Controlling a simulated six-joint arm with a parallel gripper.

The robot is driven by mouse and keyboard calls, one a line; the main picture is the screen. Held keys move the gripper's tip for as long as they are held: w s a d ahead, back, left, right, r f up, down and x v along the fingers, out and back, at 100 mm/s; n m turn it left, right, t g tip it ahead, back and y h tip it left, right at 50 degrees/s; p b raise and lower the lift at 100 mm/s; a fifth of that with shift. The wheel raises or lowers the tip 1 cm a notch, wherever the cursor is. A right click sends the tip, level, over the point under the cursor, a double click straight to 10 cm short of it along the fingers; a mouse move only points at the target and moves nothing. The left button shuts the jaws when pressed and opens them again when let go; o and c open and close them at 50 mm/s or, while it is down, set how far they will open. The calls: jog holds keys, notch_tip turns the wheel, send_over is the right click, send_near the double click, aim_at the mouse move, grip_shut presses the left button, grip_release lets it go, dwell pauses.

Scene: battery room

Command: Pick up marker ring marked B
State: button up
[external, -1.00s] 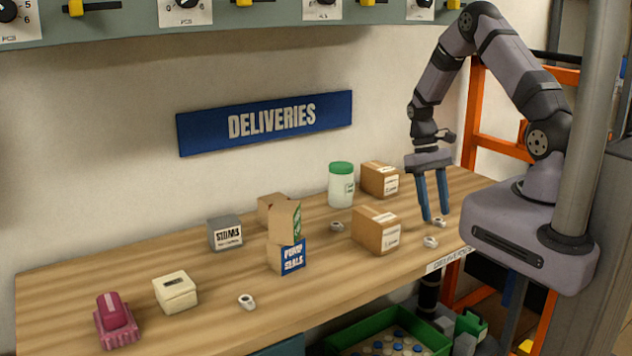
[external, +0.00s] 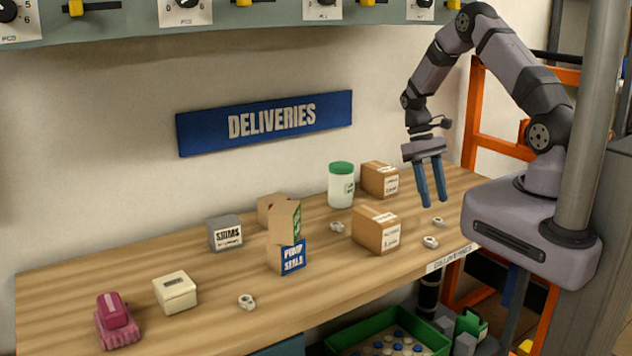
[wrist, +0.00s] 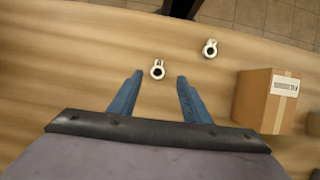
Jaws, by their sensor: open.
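Several small white marker rings lie on the wooden bench (external: 130,265); I cannot read a letter on any. One ring (external: 438,222) lies at the right end, below my gripper (external: 435,203). In the wrist view this ring (wrist: 157,69) shows between the fingertips of my gripper (wrist: 160,76). A second ring (external: 430,242) is close by, nearer the front edge; it also shows in the wrist view (wrist: 210,48). Another ring (external: 337,227) lies left of the front carton, and one (external: 247,301) at the front left. My gripper is open, empty and above the bench, fingers pointing down.
A front carton (external: 377,232) stands left of the two right-hand rings, with another carton (external: 380,180) behind. A green-lidded jar (external: 341,186), pump seals box (external: 288,256), grey box (external: 225,233), cream box (external: 175,292) and pink object (external: 117,321) stand further left.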

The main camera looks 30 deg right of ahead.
aim_at(440, 225)
jog(key=shift+s+d+f+p, duration=0.1)
jog(key=shift+s+f+p, duration=0.2)
jog(key=shift+f+p, duration=0.3)
jog(key=shift+p+x, duration=1)
jog(key=shift+x, duration=0.9)
jog(key=shift+w+d+f, duration=0.1)
jog(key=shift+w+d, duration=0.05)
jog(key=shift+c, duration=0.4)
grip_shut()
